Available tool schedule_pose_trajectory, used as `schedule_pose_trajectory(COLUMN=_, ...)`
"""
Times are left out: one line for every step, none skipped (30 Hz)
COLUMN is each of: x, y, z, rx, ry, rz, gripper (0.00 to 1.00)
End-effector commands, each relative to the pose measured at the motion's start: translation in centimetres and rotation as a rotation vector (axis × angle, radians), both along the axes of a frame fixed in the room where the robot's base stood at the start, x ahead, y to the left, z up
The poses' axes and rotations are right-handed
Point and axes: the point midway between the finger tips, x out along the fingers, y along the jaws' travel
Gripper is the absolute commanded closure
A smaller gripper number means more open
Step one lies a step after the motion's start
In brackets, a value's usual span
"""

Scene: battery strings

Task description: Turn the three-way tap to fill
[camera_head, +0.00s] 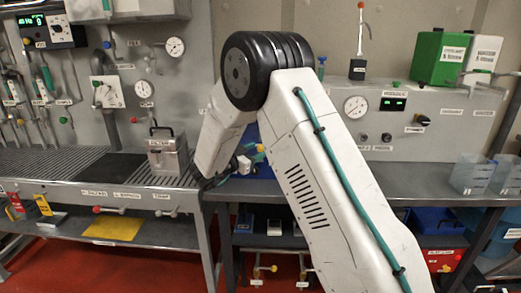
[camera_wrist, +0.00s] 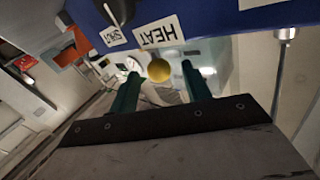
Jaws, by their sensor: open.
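I cannot single out the three-way tap for certain. My gripper (camera_wrist: 160,70) is open, with two teal fingers apart and nothing held. A yellow round knob (camera_wrist: 159,70) shows between the fingertips in the wrist view; I cannot tell how far beyond them it is. Just above is a blue panel (camera_wrist: 235,14) with an upside-down "HEAT" label (camera_wrist: 160,32) and a black knob (camera_wrist: 119,12). In the head view my arm mostly hides the gripper.
A metal canister (camera_head: 167,158) stands on the ribbed left bench (camera_head: 50,165). Gauges and small valves cover the left wall. Green (camera_head: 438,57) and white (camera_head: 483,56) containers stand on the grey unit at right. Clear tubs (camera_head: 472,175) stand at the right bench end.

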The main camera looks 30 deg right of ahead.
Motion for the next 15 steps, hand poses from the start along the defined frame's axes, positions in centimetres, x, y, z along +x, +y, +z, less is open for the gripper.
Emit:
schedule_pose_trajectory(x=-0.2, y=1.1, z=0.0, rx=0.000, ry=0.000, rz=0.003, gripper=0.52)
schedule_pose_trajectory(x=-0.4, y=1.5, z=0.0, rx=0.000, ry=0.000, rz=0.003, gripper=0.52)
schedule_pose_trajectory(x=-0.7, y=2.1, z=0.0, rx=-0.001, ry=0.000, rz=0.003, gripper=0.52)
schedule_pose_trajectory(x=-0.8, y=2.6, z=0.0, rx=-0.001, ry=0.000, rz=0.003, gripper=0.52)
schedule_pose_trajectory(x=-0.9, y=3.0, z=0.0, rx=0.001, ry=0.000, rz=0.002, gripper=0.52)
schedule_pose_trajectory(x=-1.1, y=3.4, z=0.0, rx=0.001, ry=0.000, rz=0.001, gripper=0.52)
schedule_pose_trajectory(x=-1.2, y=3.6, z=0.0, rx=0.001, ry=0.000, rz=0.001, gripper=0.52)
schedule_pose_trajectory(x=-1.2, y=3.9, z=0.0, rx=0.001, ry=0.000, rz=0.001, gripper=0.52)
schedule_pose_trajectory(x=-1.3, y=4.1, z=0.0, rx=0.000, ry=0.000, rz=0.001, gripper=0.52)
schedule_pose_trajectory(x=-1.4, y=4.2, z=0.0, rx=0.000, ry=0.000, rz=0.001, gripper=0.52)
schedule_pose_trajectory(x=-1.4, y=4.3, z=0.0, rx=0.000, ry=0.000, rz=0.000, gripper=0.52)
schedule_pose_trajectory(x=-1.4, y=4.4, z=0.0, rx=0.000, ry=0.000, rz=0.000, gripper=0.52)
schedule_pose_trajectory(x=-1.5, y=4.4, z=0.0, rx=0.000, ry=-0.001, rz=-0.001, gripper=0.52)
schedule_pose_trajectory(x=-1.5, y=4.4, z=0.0, rx=0.000, ry=-0.001, rz=-0.001, gripper=0.52)
schedule_pose_trajectory(x=-1.5, y=4.4, z=0.0, rx=0.000, ry=-0.001, rz=-0.001, gripper=0.52)
